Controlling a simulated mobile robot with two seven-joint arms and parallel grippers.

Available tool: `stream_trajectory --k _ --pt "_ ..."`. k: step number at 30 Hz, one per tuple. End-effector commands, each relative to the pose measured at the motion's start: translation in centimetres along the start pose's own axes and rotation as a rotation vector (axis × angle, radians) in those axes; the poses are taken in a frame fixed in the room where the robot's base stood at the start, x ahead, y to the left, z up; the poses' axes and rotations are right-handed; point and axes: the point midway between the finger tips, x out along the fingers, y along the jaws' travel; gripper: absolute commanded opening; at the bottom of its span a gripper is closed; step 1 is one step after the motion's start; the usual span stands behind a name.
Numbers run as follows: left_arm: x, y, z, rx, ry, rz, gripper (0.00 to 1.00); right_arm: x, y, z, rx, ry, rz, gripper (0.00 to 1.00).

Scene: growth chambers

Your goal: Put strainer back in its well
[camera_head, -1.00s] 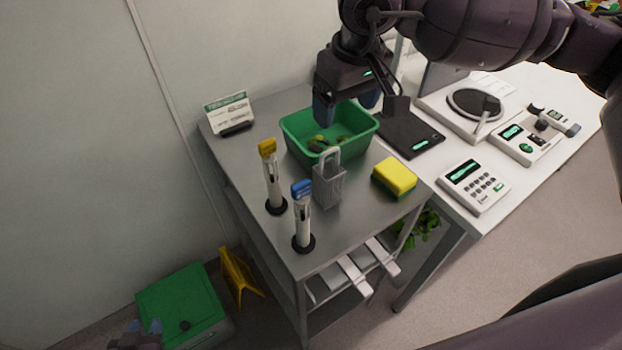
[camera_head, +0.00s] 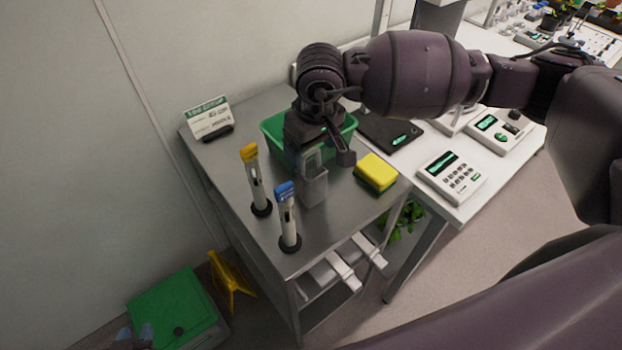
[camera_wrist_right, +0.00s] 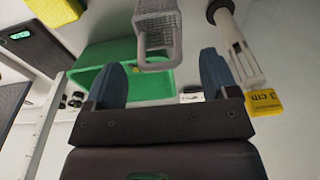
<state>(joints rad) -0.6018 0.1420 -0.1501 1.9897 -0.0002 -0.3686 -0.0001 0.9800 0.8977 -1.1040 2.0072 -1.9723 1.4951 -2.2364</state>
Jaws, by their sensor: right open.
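The strainer (camera_head: 313,190) is a grey mesh basket with a loop handle, standing upright on the steel table in front of the green tub. It also shows in the right wrist view (camera_wrist_right: 158,28), its handle pointing toward my gripper. My right gripper (camera_head: 308,160) is over the strainer, pointing down. In the right wrist view the gripper (camera_wrist_right: 163,62) is open, and the handle's end appears between its blue fingertips; contact cannot be told. I cannot make out a well.
The green tub (camera_head: 275,132) is behind the strainer, partly hidden by my right arm. Yellow-topped (camera_head: 256,180) and blue-topped (camera_head: 287,218) upright tools stand to the left. A yellow-green sponge (camera_head: 376,172) lies right. A sign (camera_head: 208,118) stands at the back left.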

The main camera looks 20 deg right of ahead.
Motion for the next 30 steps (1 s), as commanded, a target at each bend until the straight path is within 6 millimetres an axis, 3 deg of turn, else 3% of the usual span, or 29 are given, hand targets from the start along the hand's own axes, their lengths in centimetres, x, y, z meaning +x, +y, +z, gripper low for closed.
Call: stream_trajectory --k 8,22,30 --pt "-0.02 0.00 -0.02 0.000 0.000 0.000 0.34 0.30 0.00 0.01 0.000 0.000 0.000 0.80" --pt "-0.02 0.00 -0.03 0.000 0.000 0.000 0.34 0.26 0.02 0.00 0.000 0.001 0.000 0.09" --pt "0.01 0.00 0.01 0.000 0.000 0.000 0.34 -0.13 0.03 -0.09 0.000 0.002 0.000 0.09"
